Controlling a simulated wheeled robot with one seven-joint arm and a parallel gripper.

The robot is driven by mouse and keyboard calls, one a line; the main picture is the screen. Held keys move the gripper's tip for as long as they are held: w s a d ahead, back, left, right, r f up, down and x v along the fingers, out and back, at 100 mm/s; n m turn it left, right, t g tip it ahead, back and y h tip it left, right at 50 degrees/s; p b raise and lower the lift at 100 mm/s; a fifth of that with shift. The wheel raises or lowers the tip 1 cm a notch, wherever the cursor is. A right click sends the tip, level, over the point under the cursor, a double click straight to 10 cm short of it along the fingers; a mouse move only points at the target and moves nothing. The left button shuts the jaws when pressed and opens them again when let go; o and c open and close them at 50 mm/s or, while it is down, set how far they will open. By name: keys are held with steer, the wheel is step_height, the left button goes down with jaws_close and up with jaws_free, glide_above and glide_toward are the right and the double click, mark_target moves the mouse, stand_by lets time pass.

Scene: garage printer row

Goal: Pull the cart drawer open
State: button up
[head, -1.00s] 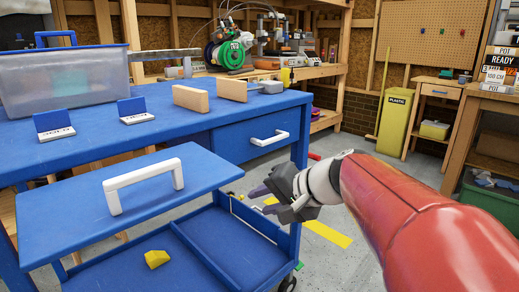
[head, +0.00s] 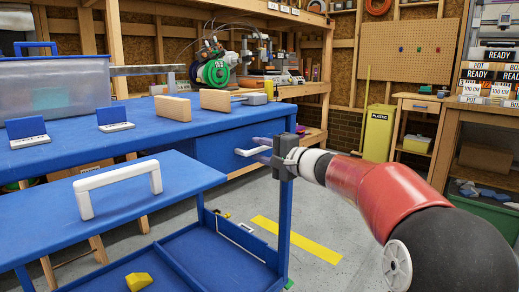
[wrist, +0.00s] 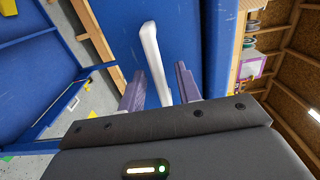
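The blue drawer (head: 222,146) is under the blue worktop, its front looking flush with the frame. Its white bar handle (head: 250,152) is on that front. My gripper (head: 262,150) is at the handle's right end in the head view. In the wrist view the white handle (wrist: 151,50) runs between the two purple-grey fingers of my gripper (wrist: 160,85), with a gap visible on each side. The gripper is open around the handle and not closed on it. The blue drawer front (wrist: 183,40) fills the middle of the wrist view.
A clear bin (head: 60,85) and wooden blocks (head: 173,107) are on the worktop. Floor with a yellow stripe (head: 297,240) is clear.

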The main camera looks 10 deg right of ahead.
steer(key=shift+w+a, duration=0.3)
jaws_close()
steer(key=shift+d, duration=0.1)
